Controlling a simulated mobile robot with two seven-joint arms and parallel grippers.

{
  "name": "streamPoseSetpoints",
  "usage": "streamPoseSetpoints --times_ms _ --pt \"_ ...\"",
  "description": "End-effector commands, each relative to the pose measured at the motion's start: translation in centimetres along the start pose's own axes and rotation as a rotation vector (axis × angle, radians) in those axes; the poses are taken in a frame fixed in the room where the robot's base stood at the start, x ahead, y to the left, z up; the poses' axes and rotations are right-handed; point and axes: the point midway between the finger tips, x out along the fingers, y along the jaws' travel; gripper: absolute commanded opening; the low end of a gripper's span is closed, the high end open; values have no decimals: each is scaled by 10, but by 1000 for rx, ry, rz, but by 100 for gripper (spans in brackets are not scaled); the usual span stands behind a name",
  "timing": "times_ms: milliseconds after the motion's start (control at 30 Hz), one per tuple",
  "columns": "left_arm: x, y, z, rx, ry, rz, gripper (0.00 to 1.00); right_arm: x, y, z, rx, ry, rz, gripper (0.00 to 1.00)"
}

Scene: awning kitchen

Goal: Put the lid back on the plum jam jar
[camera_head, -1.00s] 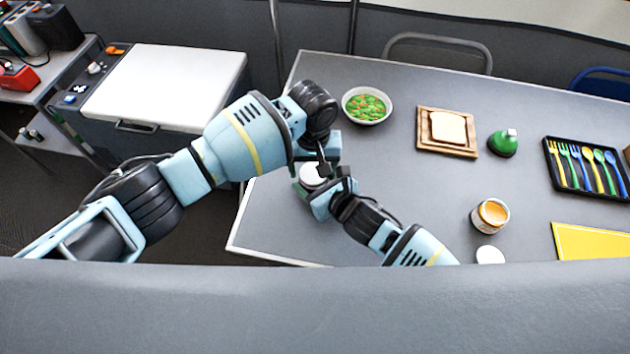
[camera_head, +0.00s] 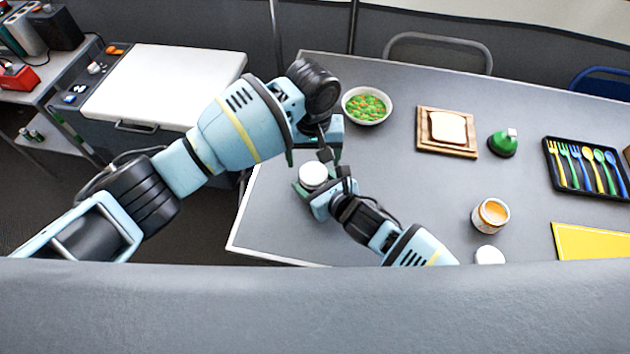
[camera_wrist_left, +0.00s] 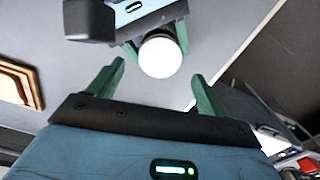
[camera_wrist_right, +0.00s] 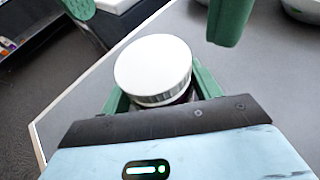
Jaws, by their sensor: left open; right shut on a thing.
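The plum jam jar (camera_wrist_right: 188,96) is gripped between the green fingers of my right gripper (camera_wrist_right: 158,95), near the table's left front corner. Only a dark sliver of it shows. The white lid (camera_head: 313,176) sits on top of the jar and looks about level; whether it is fully seated I cannot tell. It also shows in the left wrist view (camera_wrist_left: 160,56) and the right wrist view (camera_wrist_right: 153,68). My left gripper (camera_wrist_left: 157,75) is open and empty, its fingers spread to either side of the lid in its own view and apart from it.
An open jar with orange contents (camera_head: 490,215) and another white lid (camera_head: 490,255) stand to the right. Behind are a bowl (camera_head: 367,105), bread on a board (camera_head: 447,130), a green item (camera_head: 502,144) and a cutlery tray (camera_head: 590,192). The table's middle is clear.

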Motion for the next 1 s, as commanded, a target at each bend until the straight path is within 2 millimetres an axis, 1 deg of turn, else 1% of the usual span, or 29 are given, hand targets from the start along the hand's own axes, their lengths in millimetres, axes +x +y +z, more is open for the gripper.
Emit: streamPoseSetpoints --times_ms 167,267,500,633,800,1000 --pt "-3 0 -1 -40 2 0 75 0 0 -1 0 1 0 0" --pt "-9 0 -1 -124 3 1 75 0 0 -1 0 1 0 0" --pt "-26 0 -1 -395 3 2 75 0 0 -1 0 1 0 0" --pt "-31 0 0 -502 2 0 75 0 0 -1 0 1 0 0" --pt "-35 0 0 -567 1 -1 75 0 0 -1 0 1 0 0" --pt "-35 0 0 -571 0 0 75 0 0 -1 0 1 0 0"
